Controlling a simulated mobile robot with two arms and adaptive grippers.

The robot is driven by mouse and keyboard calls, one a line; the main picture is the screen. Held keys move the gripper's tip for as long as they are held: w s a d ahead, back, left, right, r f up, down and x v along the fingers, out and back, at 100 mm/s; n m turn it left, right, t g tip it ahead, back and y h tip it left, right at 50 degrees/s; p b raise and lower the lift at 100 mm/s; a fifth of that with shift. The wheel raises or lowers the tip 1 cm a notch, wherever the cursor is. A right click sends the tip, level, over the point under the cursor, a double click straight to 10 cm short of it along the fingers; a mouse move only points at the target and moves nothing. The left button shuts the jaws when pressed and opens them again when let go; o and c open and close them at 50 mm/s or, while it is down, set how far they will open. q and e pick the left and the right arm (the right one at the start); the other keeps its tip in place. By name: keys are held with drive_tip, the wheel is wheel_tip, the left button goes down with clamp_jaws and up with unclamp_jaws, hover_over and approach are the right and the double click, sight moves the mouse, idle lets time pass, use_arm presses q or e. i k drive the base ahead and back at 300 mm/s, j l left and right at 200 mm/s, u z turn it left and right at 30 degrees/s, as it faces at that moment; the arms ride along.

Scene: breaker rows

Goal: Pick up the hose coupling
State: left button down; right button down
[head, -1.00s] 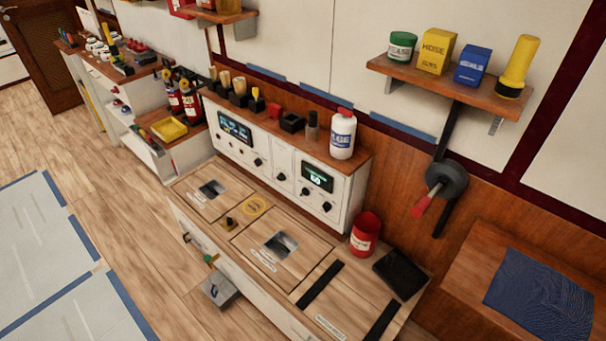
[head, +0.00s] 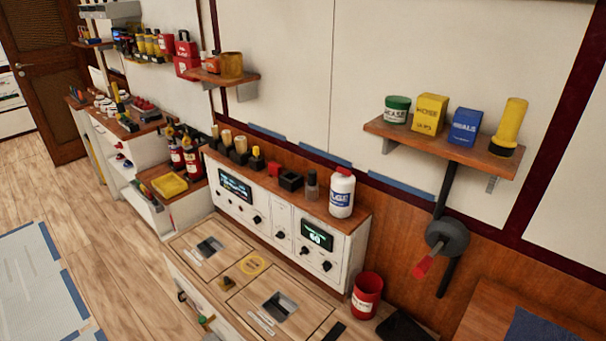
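No object is clearly recognisable as the hose coupling. A small brass-coloured piece (head: 227,284) sits on the wooden workbench top (head: 190,268), between two square recesses and close to a round yellow marking. It is too small to tell whether it is the coupling. Neither of my grippers is in view.
A white console (head: 280,219) with screens and knobs stands behind the bench top, carrying a white bottle (head: 341,194) and several small items. A red can (head: 366,295) stands at the bench's right. A wall shelf (head: 440,149) holds several containers. Wooden floor (head: 115,235) is clear at left.

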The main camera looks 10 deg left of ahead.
sight(312, 184)
drive_tip(key=i+j, duration=0.1)
drive_tip(key=j, duration=0.2)
drive_tip(key=i+j, duration=0.1)
drive_tip(key=j, duration=0.45)
drive_tip(key=i+j+z, duration=0.1)
drive_tip(key=j+z, duration=0.65)
drive_tip(key=i+j+z, duration=0.1)
drive_tip(key=j+z, duration=0.25)
